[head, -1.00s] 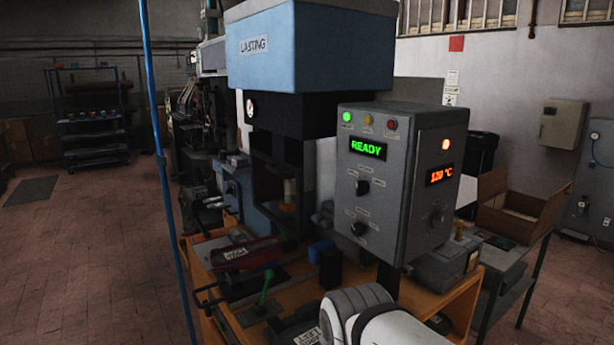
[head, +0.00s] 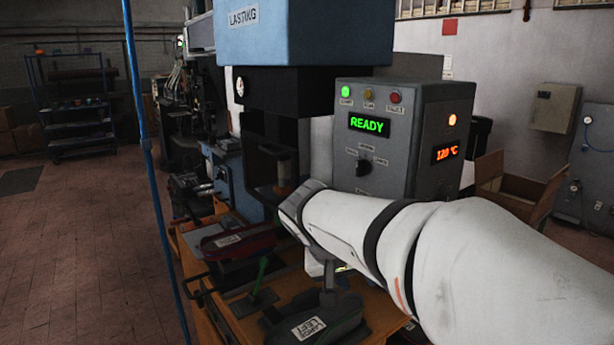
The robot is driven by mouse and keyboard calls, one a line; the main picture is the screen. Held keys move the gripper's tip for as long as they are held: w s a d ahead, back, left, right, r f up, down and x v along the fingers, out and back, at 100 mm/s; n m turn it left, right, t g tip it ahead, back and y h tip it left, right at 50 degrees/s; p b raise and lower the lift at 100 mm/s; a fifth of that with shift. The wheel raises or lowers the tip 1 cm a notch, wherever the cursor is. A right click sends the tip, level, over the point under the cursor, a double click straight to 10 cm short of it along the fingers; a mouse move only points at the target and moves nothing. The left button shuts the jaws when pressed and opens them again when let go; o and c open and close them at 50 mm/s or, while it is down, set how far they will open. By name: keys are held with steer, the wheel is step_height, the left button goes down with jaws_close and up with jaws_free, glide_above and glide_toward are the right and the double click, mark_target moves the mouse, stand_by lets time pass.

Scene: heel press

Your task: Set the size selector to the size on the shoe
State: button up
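The grey control box (head: 420,120) has a dark selector knob (head: 363,167) on its front face, with small labels around it that I cannot read. The lower front of the box, where a second knob showed earlier, is hidden behind my arm. A dark red shoe (head: 232,243) with a white label lies on the orange bench, left of my arm. The label's text is too small to read. A dark form (head: 315,325) at the front carries a label that seems to read "LARGE LEFT". My arm crosses in front of the box; I cannot make out my gripper's fingers.
The blue "LASTING" press (head: 300,35) stands behind the bench. A green-handled lever (head: 261,272) rises beside the shoe. The display (head: 369,124) reads READY under a lit green lamp. A blue pole (head: 140,120) stands at left, with open floor beyond.

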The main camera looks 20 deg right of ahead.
steer(key=w+d+r+m+t+h+b, duration=0.1)
steer(key=w+d+r+m+h+b, duration=0.15)
steer(key=w, duration=0.45)
steer(key=w+d+r+m+h+b, duration=0.1)
steer(key=w+d+r+m+h, duration=0.2)
steer(key=w, duration=0.4)
steer(key=m+t+h+b, duration=0.1)
steer(key=m+t+h, duration=0.1)
steer(key=m+h, duration=0.3)
glide_toward(357, 165)
steer(key=d, duration=0.1)
steer(key=shift+n+h, duration=0.25)
steer(key=shift+n, duration=0.1)
steer(key=p+x, duration=0.2)
steer(key=x, duration=0.4)
steer(key=shift+w, duration=0.25)
steer(key=shift+w+d+f, duration=0.2)
steer(key=shift+d, duration=0.5)
steer(key=shift+c, duration=0.5)
jaws_close()
